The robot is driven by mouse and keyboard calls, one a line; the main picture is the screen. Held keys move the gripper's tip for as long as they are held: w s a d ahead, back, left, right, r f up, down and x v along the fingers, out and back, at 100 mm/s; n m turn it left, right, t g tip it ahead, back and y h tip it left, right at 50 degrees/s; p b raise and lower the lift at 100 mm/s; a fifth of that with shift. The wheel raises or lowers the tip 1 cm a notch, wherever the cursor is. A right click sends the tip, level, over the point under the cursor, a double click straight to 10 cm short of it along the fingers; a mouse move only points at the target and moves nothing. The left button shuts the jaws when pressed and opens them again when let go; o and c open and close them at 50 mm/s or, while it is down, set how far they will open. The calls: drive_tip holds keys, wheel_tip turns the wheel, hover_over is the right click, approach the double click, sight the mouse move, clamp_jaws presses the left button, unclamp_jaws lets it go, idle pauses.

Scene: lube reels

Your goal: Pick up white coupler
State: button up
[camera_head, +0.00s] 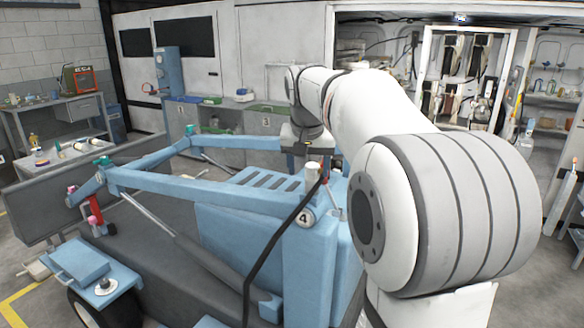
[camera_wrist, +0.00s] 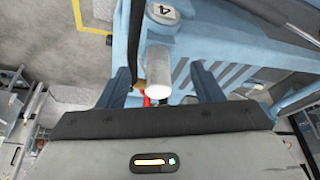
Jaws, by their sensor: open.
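My gripper (camera_wrist: 163,76) is open, with a visible gap between each finger and the coupler. In the head view the white coupler (camera_head: 312,172) stands at the blue frame, just above a round plate marked 4 (camera_head: 305,218). My gripper (camera_head: 307,153) is above it there, its fingers small and partly hidden by my arm. I cannot tell the exact height between them.
A black hose (camera_head: 276,245) runs down from beside the coupler. A red part (camera_wrist: 147,101) shows close to the coupler in the wrist view. The blue lift frame (camera_head: 200,188) with its slotted plate lies around this spot. A workbench (camera_head: 70,108) stands at the far left.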

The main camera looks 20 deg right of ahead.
sight(312, 175)
drive_tip(key=shift+w+d+r+m, duration=0.15)
drive_tip(key=shift+w+d+r, duration=0.2)
drive_tip(key=shift+w+r, duration=0.15)
drive_tip(key=shift+w+d+r+m, duration=0.15)
drive_tip(key=shift+w+d+r, duration=0.2)
drive_tip(key=shift+w, duration=0.2)
drive_tip(key=p+x, duration=0.1)
drive_tip(key=x, duration=0.6)
drive_tip(key=shift+w+d+f, duration=0.2)
drive_tip(key=shift+w, duration=0.05)
drive_tip(key=shift+c, duration=0.3)
drive_tip(key=c, duration=1.1)
